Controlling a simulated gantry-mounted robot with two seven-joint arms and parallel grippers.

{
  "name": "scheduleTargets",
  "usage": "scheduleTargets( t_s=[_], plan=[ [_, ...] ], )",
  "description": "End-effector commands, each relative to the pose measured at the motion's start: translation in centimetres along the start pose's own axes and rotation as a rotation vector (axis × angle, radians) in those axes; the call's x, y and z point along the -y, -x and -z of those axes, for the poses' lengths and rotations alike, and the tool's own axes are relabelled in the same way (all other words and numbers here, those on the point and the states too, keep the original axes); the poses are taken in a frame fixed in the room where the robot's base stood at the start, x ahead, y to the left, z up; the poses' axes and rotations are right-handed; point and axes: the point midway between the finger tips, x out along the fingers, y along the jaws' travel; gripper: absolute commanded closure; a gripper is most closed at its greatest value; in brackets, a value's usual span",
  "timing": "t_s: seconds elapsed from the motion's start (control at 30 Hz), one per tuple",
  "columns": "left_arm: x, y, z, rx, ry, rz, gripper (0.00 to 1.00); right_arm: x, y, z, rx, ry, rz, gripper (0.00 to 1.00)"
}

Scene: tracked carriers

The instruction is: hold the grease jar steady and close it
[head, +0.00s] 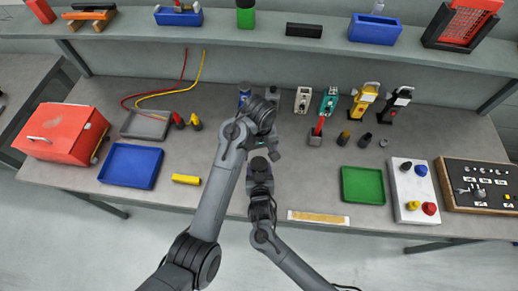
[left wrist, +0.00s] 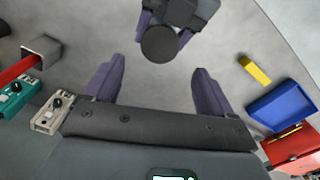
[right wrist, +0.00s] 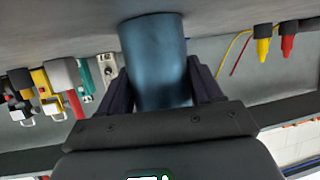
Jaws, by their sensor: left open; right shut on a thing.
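The grease jar (right wrist: 156,65) is a blue-grey cylinder between the two fingers of my right gripper (right wrist: 159,72), which is shut on it from the side. The jar appears to stand on the bench. In the left wrist view its round dark top (left wrist: 159,44) shows from above; I cannot tell whether this is a seated lid or something else. My left gripper (left wrist: 158,68) is open and empty, its fingers pointing towards the jar top but apart from it. In the head view the two grippers are close together near the bench's middle, and the arms largely hide the jar.
A blue tray (head: 131,166), a yellow cylinder (head: 186,179) and a red toolbox (head: 62,134) are on the left. A green tray (head: 363,185) and a white button panel (head: 414,204) are on the right. A grey holder with a red-handled tool (head: 315,140) stands behind.

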Motion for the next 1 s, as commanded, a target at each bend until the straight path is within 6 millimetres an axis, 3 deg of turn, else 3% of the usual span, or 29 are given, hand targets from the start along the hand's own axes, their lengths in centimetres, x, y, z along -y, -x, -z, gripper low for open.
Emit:
scheduleTargets(
  t_s=[0.27, 0.7, 1.0],
  plan=[
    [0.0, -0.6, 0.0, 0.0, -0.002, 0.001, 0.15, 0.0, 0.0, 0.0, 0.001, 0.0, -0.001, 1.0],
    [0.1, -5.9, 0.0, 0.001, -0.003, 0.003, 0.15, 0.0, 0.0, 0.0, 0.001, 0.0, -0.001, 1.0],
    [0.1, -7.9, 0.0, 0.0, -0.003, 0.001, 0.15, 0.0, 0.0, 0.0, 0.001, 0.0, 0.0, 1.0]
  ],
)
